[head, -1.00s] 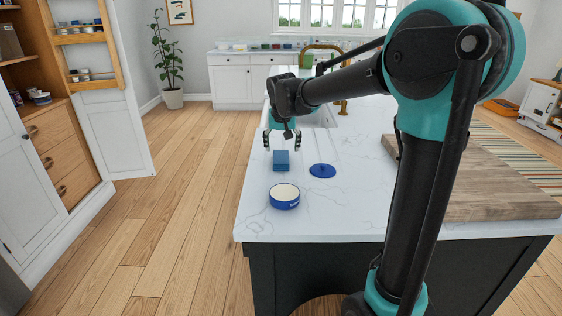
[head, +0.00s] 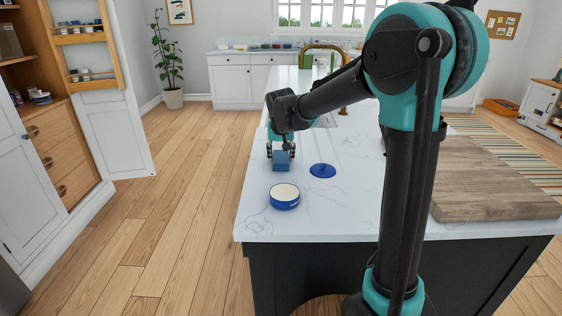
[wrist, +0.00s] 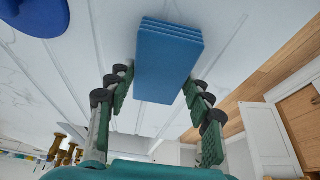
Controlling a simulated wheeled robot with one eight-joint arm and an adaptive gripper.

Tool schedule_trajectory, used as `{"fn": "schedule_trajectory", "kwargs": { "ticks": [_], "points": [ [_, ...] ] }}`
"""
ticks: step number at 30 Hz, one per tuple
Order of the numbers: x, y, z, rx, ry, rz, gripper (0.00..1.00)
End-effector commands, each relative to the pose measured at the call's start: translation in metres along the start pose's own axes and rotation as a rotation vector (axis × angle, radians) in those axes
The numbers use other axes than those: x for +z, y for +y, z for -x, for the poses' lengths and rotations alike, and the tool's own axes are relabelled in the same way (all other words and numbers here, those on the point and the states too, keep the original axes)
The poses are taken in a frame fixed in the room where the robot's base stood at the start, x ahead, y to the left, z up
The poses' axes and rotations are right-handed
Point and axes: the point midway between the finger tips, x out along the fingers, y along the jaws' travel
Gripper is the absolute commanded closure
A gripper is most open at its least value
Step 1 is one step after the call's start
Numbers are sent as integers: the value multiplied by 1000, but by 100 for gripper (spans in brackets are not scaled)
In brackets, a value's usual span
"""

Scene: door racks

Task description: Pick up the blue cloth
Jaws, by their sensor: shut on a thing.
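The blue cloth (head: 281,166) is a folded, block-like stack on the white marble counter, near its left edge. In the wrist view the cloth (wrist: 168,62) shows its layered edge, with a finger on each side. My gripper (head: 281,153) reaches down over the cloth and is shut on it. The gripper's dark padded fingers (wrist: 155,92) also show in the wrist view, at the cloth's nearer end. The cloth appears to be still at counter level.
A blue bowl with a pale inside (head: 285,196) stands in front of the cloth. A round blue lid (head: 322,170) lies to its right. A wooden board (head: 490,185) covers the counter's right side. A brass tap (head: 325,47) and sink are behind.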

Motion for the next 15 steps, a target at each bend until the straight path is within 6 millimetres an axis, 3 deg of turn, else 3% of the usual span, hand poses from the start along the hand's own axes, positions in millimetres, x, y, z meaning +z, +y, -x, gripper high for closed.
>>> {"fn": "schedule_trajectory", "kwargs": {
  "ticks": [3,15],
  "points": [
    [0,0,0,0,0,0,77],
    [-4,0,9,0,0,0,78]
  ]
}}
